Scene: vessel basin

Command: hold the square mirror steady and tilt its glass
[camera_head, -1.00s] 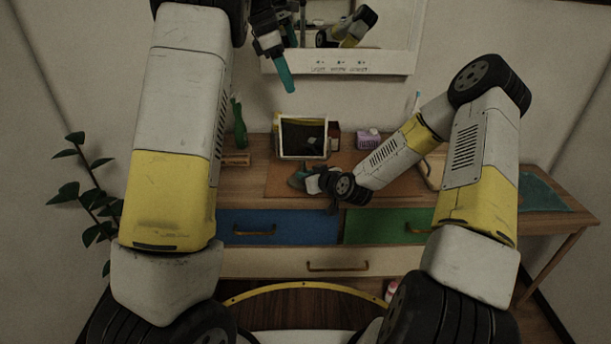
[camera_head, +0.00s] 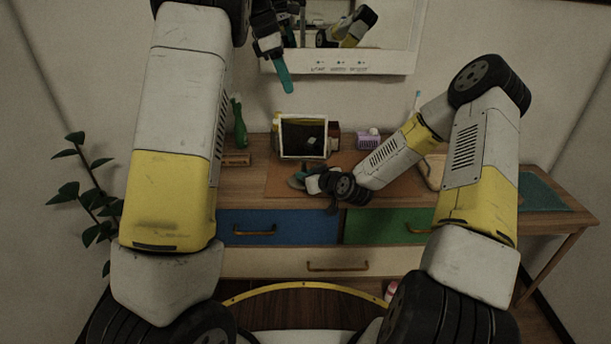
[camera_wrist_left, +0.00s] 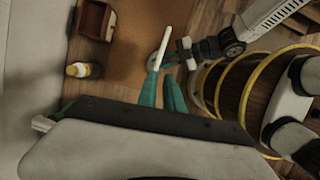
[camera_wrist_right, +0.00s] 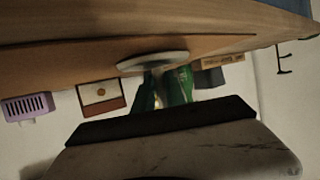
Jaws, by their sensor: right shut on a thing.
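The square mirror (camera_head: 303,138) stands on the mat, its dark glass in a pale frame facing me. In the left wrist view the mirror (camera_wrist_left: 165,45) shows nearly edge-on as a thin white bar. Its round pale base (camera_wrist_right: 152,61) shows in the right wrist view. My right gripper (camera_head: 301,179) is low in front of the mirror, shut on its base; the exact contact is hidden. My left gripper (camera_head: 287,88) hangs above the mirror, clear of it. Its teal fingers (camera_wrist_left: 162,90) are apart with nothing between them.
A wall mirror (camera_head: 400,65) hangs behind my left gripper. A green bottle (camera_head: 239,125) stands left of the square mirror. A purple box (camera_head: 368,139) and dark red box (camera_head: 333,136) stand right. The brown mat (camera_head: 280,184) is mostly clear at left.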

